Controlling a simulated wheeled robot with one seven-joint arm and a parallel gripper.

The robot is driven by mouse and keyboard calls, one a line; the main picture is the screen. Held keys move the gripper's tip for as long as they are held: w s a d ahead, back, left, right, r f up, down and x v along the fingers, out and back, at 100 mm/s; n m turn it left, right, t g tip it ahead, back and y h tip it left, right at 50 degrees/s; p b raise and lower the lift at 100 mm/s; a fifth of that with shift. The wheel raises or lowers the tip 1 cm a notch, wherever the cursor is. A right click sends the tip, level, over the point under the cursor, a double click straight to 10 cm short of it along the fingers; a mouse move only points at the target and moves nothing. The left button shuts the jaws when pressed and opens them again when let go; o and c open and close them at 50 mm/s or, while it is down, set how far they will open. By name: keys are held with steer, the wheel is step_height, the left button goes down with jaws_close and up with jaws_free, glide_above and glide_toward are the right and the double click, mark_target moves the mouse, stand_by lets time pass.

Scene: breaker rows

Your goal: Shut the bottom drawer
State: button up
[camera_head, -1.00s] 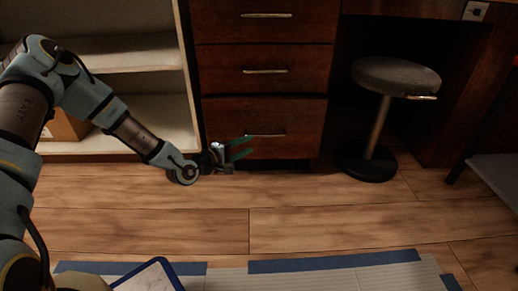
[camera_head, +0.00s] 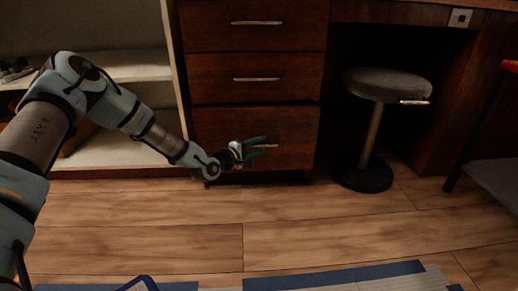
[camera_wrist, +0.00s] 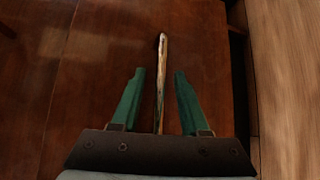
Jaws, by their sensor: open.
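The bottom drawer (camera_head: 298,124) is the lowest of the dark red-brown wooden fronts in the cabinet. A dark line runs along its top edge; how far it stands out is hard to tell. Its thin metal bar handle (camera_head: 287,146) is partly hidden by my gripper in the head view. My gripper (camera_head: 264,147) is in front of this drawer, with its green fingers apart. In the wrist view, the handle (camera_wrist: 161,60) runs between the two open fingers (camera_wrist: 159,76), one on each side. I cannot tell whether either finger touches it.
Two closed-looking drawers (camera_head: 290,68) sit above. A round grey stool (camera_head: 388,83) stands right of the cabinet, under the desk. Open pale shelves (camera_head: 110,66) are at the left. The wooden floor (camera_head: 330,218) in front is clear, with a blue-edged mat (camera_head: 330,277) nearer me.

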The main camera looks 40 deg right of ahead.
jaws_close()
stand_by(0.3)
stand_by(1.1)
